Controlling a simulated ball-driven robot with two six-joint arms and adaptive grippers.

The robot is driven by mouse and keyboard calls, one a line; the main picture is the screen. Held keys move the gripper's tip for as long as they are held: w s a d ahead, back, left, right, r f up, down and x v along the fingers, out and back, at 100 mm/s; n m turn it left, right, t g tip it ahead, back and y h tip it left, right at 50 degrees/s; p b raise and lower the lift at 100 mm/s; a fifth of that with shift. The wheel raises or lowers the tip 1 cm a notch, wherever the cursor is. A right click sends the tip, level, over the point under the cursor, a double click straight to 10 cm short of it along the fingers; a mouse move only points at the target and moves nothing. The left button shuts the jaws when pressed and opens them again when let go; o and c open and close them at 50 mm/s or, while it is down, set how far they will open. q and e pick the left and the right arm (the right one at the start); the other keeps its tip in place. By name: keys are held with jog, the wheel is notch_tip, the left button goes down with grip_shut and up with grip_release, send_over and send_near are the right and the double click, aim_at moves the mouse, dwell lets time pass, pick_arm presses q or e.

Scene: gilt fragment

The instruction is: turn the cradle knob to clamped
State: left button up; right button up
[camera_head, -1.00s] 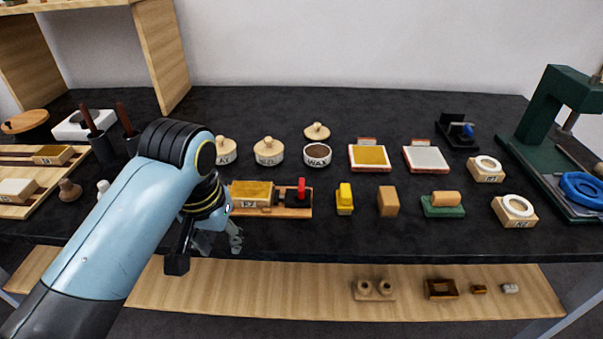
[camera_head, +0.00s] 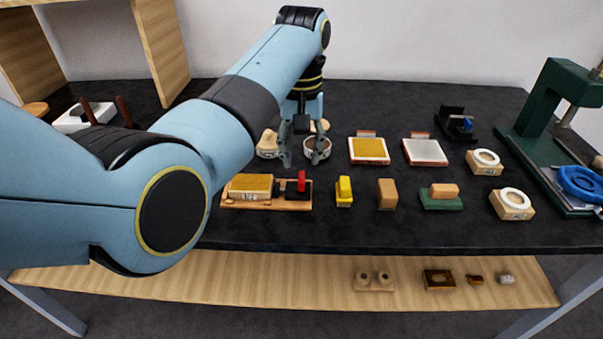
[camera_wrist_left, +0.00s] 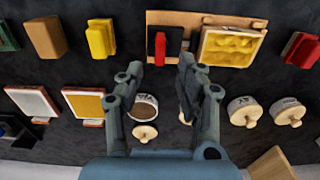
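The cradle (camera_head: 266,205) is a wooden board on the dark table, left of centre in the head view, holding a framed yellow gilt block (camera_head: 250,187). At its right end a red knob (camera_head: 301,181) stands upright beside a dark clamp piece. In the left wrist view the knob (camera_wrist_left: 160,48) shows near the fingertips, at the board's left end. My left gripper (camera_head: 300,162) points down behind and above the knob, its two fingers apart and nothing between them. The fingers (camera_wrist_left: 172,62) do not appear to touch the knob. My right gripper is out of view.
A WAX pot (camera_head: 317,148) and lidded pots stand just behind. A yellow block (camera_head: 344,190) and a wooden block (camera_head: 388,197) are to the cradle's right. A green press (camera_head: 545,140) stands far right. My left arm covers the table's left part.

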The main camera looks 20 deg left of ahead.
aim_at(301, 177)
pick_arm(q)
notch_tip(301, 177, down, 6)
dwell(0.4)
grip_shut()
